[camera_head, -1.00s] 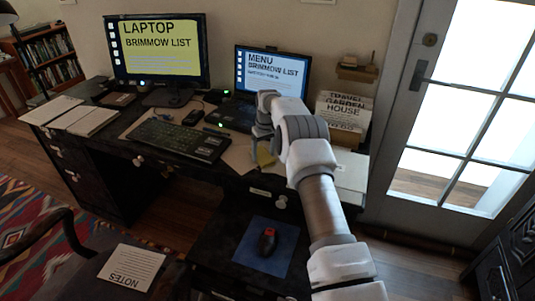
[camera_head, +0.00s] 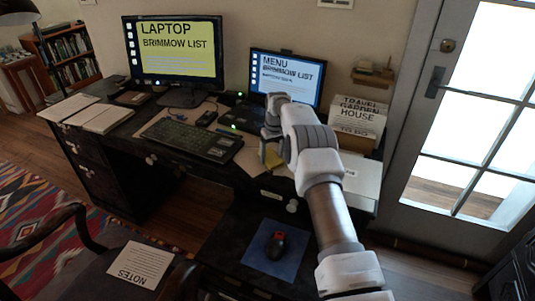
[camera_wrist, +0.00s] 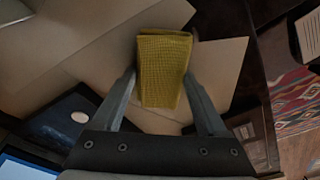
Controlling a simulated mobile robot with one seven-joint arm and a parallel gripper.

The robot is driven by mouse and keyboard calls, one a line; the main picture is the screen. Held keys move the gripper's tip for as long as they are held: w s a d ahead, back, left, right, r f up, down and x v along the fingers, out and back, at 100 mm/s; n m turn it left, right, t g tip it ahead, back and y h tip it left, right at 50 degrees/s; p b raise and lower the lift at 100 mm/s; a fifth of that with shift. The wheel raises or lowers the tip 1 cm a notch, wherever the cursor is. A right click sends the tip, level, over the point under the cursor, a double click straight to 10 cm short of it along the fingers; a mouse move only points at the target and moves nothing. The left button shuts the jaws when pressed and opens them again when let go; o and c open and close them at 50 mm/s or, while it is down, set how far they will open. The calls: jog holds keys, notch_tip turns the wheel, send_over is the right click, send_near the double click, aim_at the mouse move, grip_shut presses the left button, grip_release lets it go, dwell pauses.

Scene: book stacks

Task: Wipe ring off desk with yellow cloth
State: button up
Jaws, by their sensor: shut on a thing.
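The yellow cloth (camera_wrist: 163,70) is a folded, textured pad between the fingers of my gripper (camera_wrist: 160,85) in the wrist view. My gripper is shut on it. In the head view the cloth (camera_head: 273,156) shows as a small yellow patch below my gripper (camera_head: 270,143), at the front of the dark desk (camera_head: 133,128), right of the keyboard. Tan paper sheets (camera_wrist: 75,40) lie under the cloth in the wrist view. I cannot tell whether the cloth touches them. I cannot make out a ring on the desk; my arm and the cloth hide part of it.
A laptop (camera_head: 288,78) stands behind my gripper, with a keyboard (camera_head: 192,140) to the left and a monitor (camera_head: 175,48) behind it. A box of papers (camera_head: 357,122) stands at the right.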

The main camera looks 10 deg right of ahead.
jog(key=shift+s+d+f+b, duration=0.1)
jog(key=shift+s+d, duration=0.75)
jog(key=shift+d, duration=0.4)
jog(key=shift+s+d+f+b, duration=0.1)
jog(key=shift+s+d, duration=0.8)
jog(key=shift+d, duration=0.4)
jog(key=shift+s+d+f+b, duration=0.1)
jog(key=shift+s+d, duration=0.75)
jog(key=shift+d, duration=0.4)
jog(key=shift+r, duration=0.1)
jog(key=shift+w+a+r+p, duration=0.1)
jog(key=shift+r+p, duration=1.6)
jog(key=shift+r, duration=1.4)
notch_tip(320, 180, up, 3)
jog(key=shift+p, duration=0.95)
